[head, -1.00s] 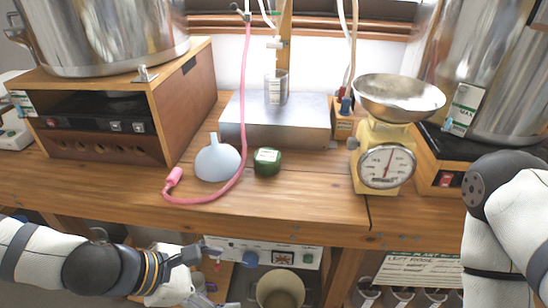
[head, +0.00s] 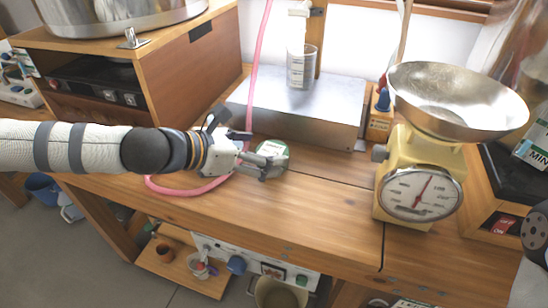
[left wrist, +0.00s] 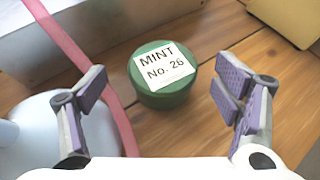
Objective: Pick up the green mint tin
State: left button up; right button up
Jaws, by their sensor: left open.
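The green mint tin (left wrist: 162,92) is round, with a white label reading "MINT No. 26", and stands on the wooden bench. In the head view the tin (head: 273,150) is partly hidden behind my left gripper (head: 272,164). In the left wrist view my left gripper (left wrist: 158,108) is open, with purple finger pads spread wide. The tin lies between and a little beyond the fingertips, with no finger visibly touching it. Only part of my right arm shows at the right edge of the head view; its gripper is out of view.
A pink hose (left wrist: 88,62) runs just left of the tin, by a pale blue funnel (left wrist: 48,120). A metal box (head: 310,108) with a glass beaker (head: 300,68) stands behind. A yellow scale (head: 420,190) is at right. Bare bench (head: 310,205) lies in front.

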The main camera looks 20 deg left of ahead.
aim_at(269, 151)
pick_arm(q)
jog(key=x, duration=0.3)
jog(key=shift+w+d+f, duration=0.1)
jog(key=shift+d+f, duration=0.15)
jog(key=shift+r, duration=0.1)
jog(key=c, duration=1.5)
